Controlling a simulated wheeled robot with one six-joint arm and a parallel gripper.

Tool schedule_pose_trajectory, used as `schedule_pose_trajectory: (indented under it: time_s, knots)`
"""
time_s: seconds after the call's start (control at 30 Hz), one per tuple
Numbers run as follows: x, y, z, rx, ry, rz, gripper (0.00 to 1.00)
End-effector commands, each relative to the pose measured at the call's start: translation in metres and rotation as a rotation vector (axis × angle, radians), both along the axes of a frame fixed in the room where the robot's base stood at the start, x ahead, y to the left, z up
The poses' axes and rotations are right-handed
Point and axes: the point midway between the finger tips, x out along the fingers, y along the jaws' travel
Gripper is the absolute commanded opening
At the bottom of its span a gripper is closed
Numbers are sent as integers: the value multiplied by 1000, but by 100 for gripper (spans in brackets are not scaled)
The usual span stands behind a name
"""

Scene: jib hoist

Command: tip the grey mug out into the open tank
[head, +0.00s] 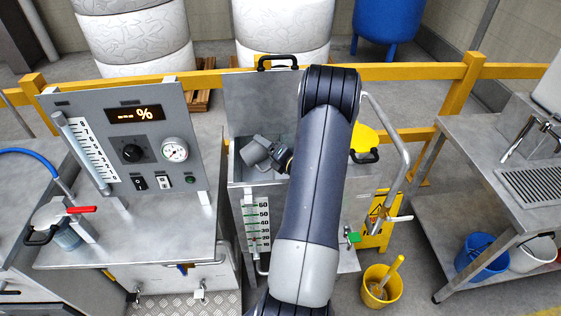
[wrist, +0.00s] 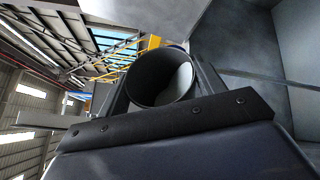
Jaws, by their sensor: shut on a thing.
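The grey mug (head: 256,153) is tilted over on its side in the mouth of the open tank (head: 233,166), in the head view. My gripper (head: 283,160) is shut on the mug from the right. My arm hides part of the gripper and the tank's right side. In the wrist view the mug (wrist: 135,78) shows its round open mouth between the dark fingers. A pale patch shows inside it; I cannot tell if it is contents or light. The tank's lid (head: 258,100) stands raised behind the mug.
A steel panel with a dial and display (head: 135,140) stands close on the left. A yellow rail (head: 420,74) runs behind. A bent grey pipe (head: 402,150) rises to the right of my arm. A yellow bucket (head: 382,288) stands on the floor, with a steel table (head: 500,190) further right.

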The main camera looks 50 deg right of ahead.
Motion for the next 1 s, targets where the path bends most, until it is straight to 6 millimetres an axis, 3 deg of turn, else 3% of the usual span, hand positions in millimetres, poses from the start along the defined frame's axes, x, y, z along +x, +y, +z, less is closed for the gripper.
schedule_pose_trajectory:
  time_s: [1.0]
  knots:
    - [-2,-4,3,125,-60,-1,33]
